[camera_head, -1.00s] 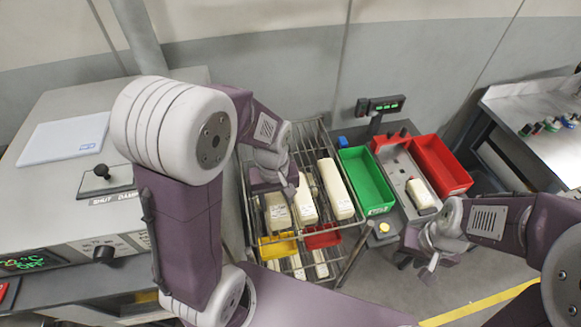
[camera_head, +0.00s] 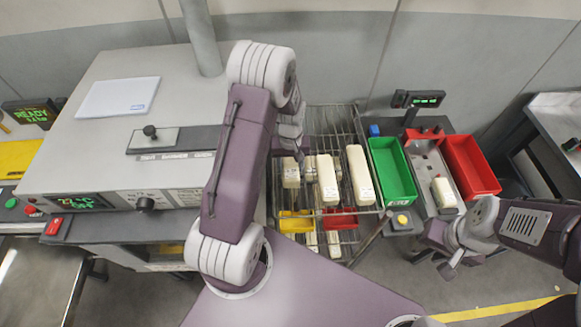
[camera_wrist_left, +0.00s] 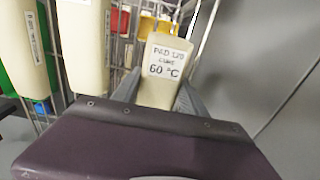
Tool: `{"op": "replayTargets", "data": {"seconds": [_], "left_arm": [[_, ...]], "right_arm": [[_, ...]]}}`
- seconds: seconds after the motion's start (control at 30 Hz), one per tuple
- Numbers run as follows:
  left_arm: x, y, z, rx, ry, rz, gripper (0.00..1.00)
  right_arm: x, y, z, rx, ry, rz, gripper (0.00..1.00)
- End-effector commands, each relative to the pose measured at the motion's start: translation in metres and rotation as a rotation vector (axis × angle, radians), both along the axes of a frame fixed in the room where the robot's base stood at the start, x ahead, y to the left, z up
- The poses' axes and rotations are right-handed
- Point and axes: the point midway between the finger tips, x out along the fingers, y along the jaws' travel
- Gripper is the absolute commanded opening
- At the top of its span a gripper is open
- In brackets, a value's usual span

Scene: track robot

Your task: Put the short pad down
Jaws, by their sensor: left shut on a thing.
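My left gripper (camera_wrist_left: 158,97) is shut on a short cream pad (camera_wrist_left: 163,68) labelled "PAD 120" and "60 °C" in the left wrist view. In the head view this pad (camera_head: 290,172) is the leftmost of three at the wire rack (camera_head: 313,122), and the left gripper (camera_head: 303,158) is partly hidden by my arm. I cannot tell whether the pad touches the rack. Two longer pads, a middle one (camera_head: 327,180) and a right one (camera_head: 359,175), stand beside it. My right gripper (camera_head: 447,264) hangs at the lower right, its jaws unclear.
A grey machine (camera_head: 90,165) fills the left.

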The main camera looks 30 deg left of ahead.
Motion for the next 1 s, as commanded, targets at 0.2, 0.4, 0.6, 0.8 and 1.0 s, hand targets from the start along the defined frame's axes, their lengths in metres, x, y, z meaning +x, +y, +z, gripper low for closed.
{"op": "replayTargets", "data": {"seconds": [0.2, 0.4, 0.6, 0.8, 1.0], "left_arm": [[0.0, 0.0, -0.022, 0.0, 0.0, 0.0, 0.11], [0.0, 0.0, -0.023, 0.0, 0.0, 0.0, 0.11], [0.0, 0.0, -0.026, 0.0, 0.0, 0.0, 0.72], [0.0, 0.0, -0.025, 0.0, 0.0, 0.0, 0.72], [0.001, 0.0, -0.019, 0.0, -0.002, 0.0, 0.72]], "right_arm": [[0.0, 0.0, 0.01, 0.0, 0.0, 0.0, 0.36], [0.0, 0.0, 0.009, 0.0, 0.0, 0.0, 0.36], [0.0, 0.0, 0.007, 0.0, 0.0, 0.0, 0.36], [0.0, 0.0, 0.007, 0.0, 0.0, 0.0, 0.36], [0.0, 0.0, 0.009, 0.0, -0.001, 0.0, 0.36]]}}
